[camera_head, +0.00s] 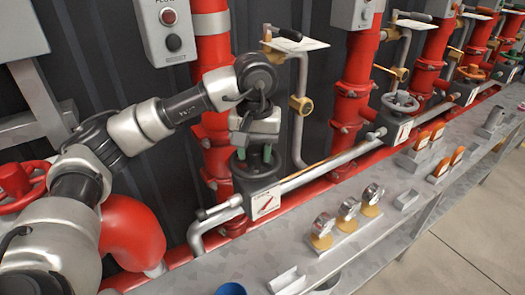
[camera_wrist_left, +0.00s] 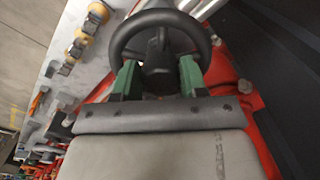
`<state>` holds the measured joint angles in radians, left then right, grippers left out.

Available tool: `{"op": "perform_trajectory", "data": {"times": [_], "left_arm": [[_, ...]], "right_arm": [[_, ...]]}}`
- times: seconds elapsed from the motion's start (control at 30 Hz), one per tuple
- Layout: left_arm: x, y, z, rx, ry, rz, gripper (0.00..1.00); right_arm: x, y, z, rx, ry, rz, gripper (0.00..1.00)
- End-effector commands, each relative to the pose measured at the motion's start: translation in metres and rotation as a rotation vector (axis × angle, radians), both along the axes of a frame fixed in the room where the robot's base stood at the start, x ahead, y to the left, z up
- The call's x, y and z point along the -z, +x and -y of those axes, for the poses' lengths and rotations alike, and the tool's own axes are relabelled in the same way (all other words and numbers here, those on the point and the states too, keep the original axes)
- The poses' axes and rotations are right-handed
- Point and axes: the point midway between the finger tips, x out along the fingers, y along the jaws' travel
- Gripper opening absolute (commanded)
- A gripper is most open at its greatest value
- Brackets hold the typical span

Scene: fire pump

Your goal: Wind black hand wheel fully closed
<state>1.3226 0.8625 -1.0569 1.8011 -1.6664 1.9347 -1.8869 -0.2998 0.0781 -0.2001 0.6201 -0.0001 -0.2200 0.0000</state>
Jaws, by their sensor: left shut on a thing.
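The black hand wheel (camera_wrist_left: 120,45) shows in the left wrist view as a dark ring with a thick hub. In the head view my left arm comes down over it, and the wheel (camera_head: 238,168) is mostly hidden by my gripper. My left gripper (camera_wrist_left: 160,75) has green fingers, shut on the near part of the wheel, at its hub or spokes; the exact contact is hard to see. In the head view my left gripper (camera_head: 254,153) points down onto the valve body (camera_head: 262,192), which carries a white label with a red mark. My right gripper is not in view.
A red hand wheel (camera_head: 18,185) is at the far left. A grey hand wheel (camera_head: 400,102) is farther right along the pipe. Several gauges (camera_head: 347,212) with yellow bases stand on the grey bench (camera_head: 405,228). Red vertical pipes (camera_head: 357,75) rise behind the valves.

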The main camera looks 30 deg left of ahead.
Motion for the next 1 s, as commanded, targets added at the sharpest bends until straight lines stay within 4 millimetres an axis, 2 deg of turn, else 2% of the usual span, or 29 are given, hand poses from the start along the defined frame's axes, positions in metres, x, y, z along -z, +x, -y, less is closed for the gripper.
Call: {"op": "perform_trajectory", "data": {"times": [0.03, 0.17, 0.3, 0.5, 0.73, 0.77, 0.87, 1.0], "left_arm": [[0.011, -0.001, 0.005, 0.082, -0.023, 0.000, 0.09], [0.011, -0.001, 0.006, 0.275, -0.026, -0.004, 0.09], [0.010, -0.001, 0.006, 0.386, -0.026, -0.007, 0.08], [0.009, -0.002, 0.007, 0.482, -0.027, -0.009, 0.08], [0.008, -0.002, 0.007, 0.490, -0.027, -0.011, 0.08], [0.008, -0.002, 0.007, 0.489, -0.027, -0.011, 0.42], [0.008, -0.001, 0.007, 0.487, -0.026, -0.011, 0.58], [0.008, -0.001, 0.005, 0.483, -0.026, -0.011, 0.60]], "right_arm": [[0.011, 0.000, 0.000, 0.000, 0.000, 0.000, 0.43], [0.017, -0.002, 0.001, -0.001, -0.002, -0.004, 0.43], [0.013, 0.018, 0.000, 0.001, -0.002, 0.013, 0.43], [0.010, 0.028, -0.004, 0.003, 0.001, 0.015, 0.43], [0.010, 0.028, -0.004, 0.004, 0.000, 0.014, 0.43], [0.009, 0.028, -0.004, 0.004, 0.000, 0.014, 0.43], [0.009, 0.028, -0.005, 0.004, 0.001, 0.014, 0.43], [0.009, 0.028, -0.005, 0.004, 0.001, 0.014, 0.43]]}}
